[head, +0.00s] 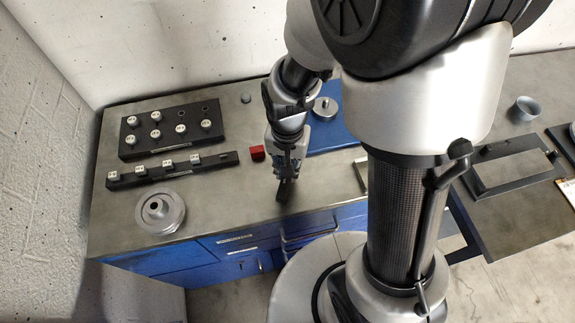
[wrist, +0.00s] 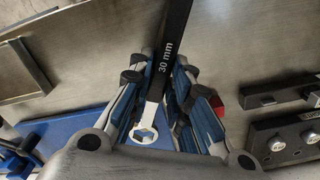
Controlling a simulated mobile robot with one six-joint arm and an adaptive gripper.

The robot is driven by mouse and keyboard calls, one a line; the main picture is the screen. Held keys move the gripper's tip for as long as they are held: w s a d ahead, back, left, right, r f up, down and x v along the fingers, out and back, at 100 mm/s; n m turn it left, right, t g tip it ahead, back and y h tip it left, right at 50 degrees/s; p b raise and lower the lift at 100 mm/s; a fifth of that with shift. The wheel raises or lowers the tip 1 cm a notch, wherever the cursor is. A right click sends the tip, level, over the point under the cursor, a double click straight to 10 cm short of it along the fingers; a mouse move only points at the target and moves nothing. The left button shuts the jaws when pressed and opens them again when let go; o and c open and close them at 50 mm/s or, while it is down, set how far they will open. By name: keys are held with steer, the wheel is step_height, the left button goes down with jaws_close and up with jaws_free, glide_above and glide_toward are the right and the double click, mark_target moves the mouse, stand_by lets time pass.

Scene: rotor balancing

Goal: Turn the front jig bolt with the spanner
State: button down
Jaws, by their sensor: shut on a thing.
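My gripper (head: 285,174) is shut on the spanner and hangs over the bench, left of the blue plate (head: 329,136). The spanner (head: 284,191) shows as a dark bar below the fingertips in the head view. In the wrist view the fingers (wrist: 161,82) close on both sides of the spanner's black handle (wrist: 174,35), marked "30 mm". Its pale ring end (wrist: 145,134) lies toward the wrist, with blue showing through the hole. A silver round part (head: 325,107) stands on the blue plate. I cannot make out the front jig bolt.
A red block (head: 257,153) is left of my gripper. A black rack (head: 171,142) and a low strip (head: 165,171) hold several labelled weights. A silver rotor-like disc (head: 160,212) sits at front left. A grey frame (head: 513,168) and cup (head: 525,108) are right.

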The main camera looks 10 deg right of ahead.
steer(key=shift+r+p, duration=1.55)
steer(key=shift+r, duration=0.4)
steer(key=shift+f, duration=0.1)
